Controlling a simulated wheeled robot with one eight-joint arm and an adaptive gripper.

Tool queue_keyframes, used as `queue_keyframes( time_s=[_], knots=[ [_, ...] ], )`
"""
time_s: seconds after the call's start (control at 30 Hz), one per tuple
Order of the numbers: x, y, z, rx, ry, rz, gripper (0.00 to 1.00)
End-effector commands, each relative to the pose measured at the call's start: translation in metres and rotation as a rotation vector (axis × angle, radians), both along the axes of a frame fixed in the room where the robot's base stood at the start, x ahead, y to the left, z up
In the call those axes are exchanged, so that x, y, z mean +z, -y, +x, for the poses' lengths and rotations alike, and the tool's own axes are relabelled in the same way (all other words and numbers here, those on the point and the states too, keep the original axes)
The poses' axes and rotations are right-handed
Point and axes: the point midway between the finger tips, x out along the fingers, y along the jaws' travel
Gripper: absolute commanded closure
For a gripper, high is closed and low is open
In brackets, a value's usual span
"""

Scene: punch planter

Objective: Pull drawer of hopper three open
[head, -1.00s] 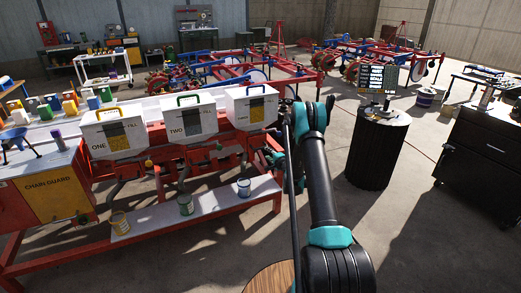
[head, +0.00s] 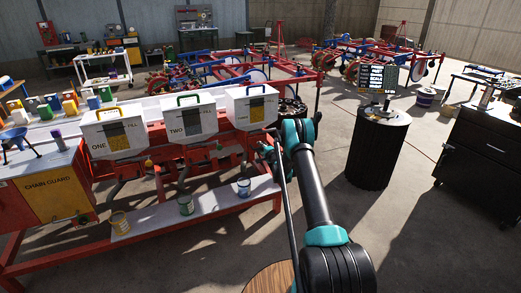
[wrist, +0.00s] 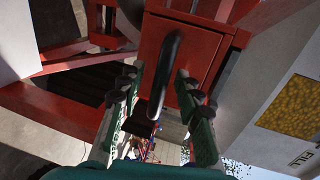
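Hopper three (head: 236,107), a white box with a handle on its lid, is the rightmost of three hoppers in the head view. Its yellow-filled window (wrist: 298,105) shows at the right of the wrist view. A red drawer front (wrist: 197,52) with a black bar handle (wrist: 166,75) is in the middle of the wrist view. My gripper (wrist: 158,80) is open, with one finger on each side of the handle. Clear gaps show between handle and fingers; I cannot tell how deep the handle sits. In the head view my gripper (head: 268,150) is small and partly hidden, below hopper three's right side.
Hoppers one (head: 103,137) and two (head: 176,123) stand to the left on the red frame. Yellow (head: 119,222), green (head: 185,204) and blue (head: 244,188) tins stand on the grey shelf (head: 150,216) below. A black drum (head: 375,150) stands right, with open floor between.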

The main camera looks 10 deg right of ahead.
Motion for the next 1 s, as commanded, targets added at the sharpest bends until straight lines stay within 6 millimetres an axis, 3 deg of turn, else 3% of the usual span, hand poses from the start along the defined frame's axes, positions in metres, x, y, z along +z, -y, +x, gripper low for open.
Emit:
queue_keyframes(
  time_s=[0.07,0.3,0.83,1.0],
  knots=[
    [0.0000,0.0000,-0.0001,0.000,0.000,0.000,0.70],
    [0.0001,0.0001,-0.0003,0.000,0.000,0.000,0.99],
    [-0.0001,0.0005,-0.0008,0.000,0.000,-0.001,1.00],
    [-0.0002,0.0034,-0.0092,0.000,0.000,-0.001,1.00]
  ],
)
